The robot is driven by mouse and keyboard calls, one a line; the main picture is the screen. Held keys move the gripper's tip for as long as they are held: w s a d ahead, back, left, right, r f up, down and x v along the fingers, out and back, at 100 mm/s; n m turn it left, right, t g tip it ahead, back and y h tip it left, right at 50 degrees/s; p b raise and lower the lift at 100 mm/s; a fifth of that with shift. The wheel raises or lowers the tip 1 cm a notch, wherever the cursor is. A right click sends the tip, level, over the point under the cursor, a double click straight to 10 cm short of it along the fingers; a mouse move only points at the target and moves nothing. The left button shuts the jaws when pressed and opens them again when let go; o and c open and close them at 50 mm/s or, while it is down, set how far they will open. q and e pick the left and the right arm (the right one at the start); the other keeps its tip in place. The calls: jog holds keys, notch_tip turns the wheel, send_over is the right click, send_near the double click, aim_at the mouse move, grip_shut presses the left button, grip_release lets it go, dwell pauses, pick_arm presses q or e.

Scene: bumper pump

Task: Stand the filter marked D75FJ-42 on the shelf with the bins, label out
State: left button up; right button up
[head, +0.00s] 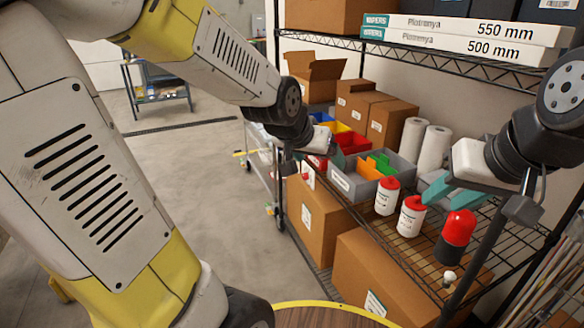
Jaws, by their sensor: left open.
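Two white filters with red caps stand upright on the wire shelf (381,238), one at the left (386,199) and one beside it (411,219). A dark canister with a red top (456,238) stands to their right. The print on them is too small to read, so I cannot tell which is D75FJ-42. My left gripper (338,160) is open at the left end of the shelf, by the bins. A small white and red item (307,174) shows just below it; I cannot tell if they touch. My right gripper (450,191) is above and behind the dark canister; its finger gap is unclear.
A grey bin (348,186) with orange and green bins stands behind the filters. White rolls (432,150) and cardboard boxes (390,121) stand further back. An upper shelf (430,61) carries long wiper boxes (470,30). Large cartons (322,222) sit below.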

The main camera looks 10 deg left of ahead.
pick_arm(q)
jog(key=s+a+r+n+g, duration=0.1)
jog(key=s+a+r, duration=0.1)
jog(key=s, duration=0.5)
jog(key=s+a+r+n+g, duration=0.1)
jog(key=s+a+r, duration=0.1)
jog(key=s, duration=0.6)
jog(key=shift+s+a+y, duration=0.25)
jog(key=shift+a+y, duration=0.05)
jog(key=shift+a, duration=0.1)
jog(key=shift+r, duration=0.1)
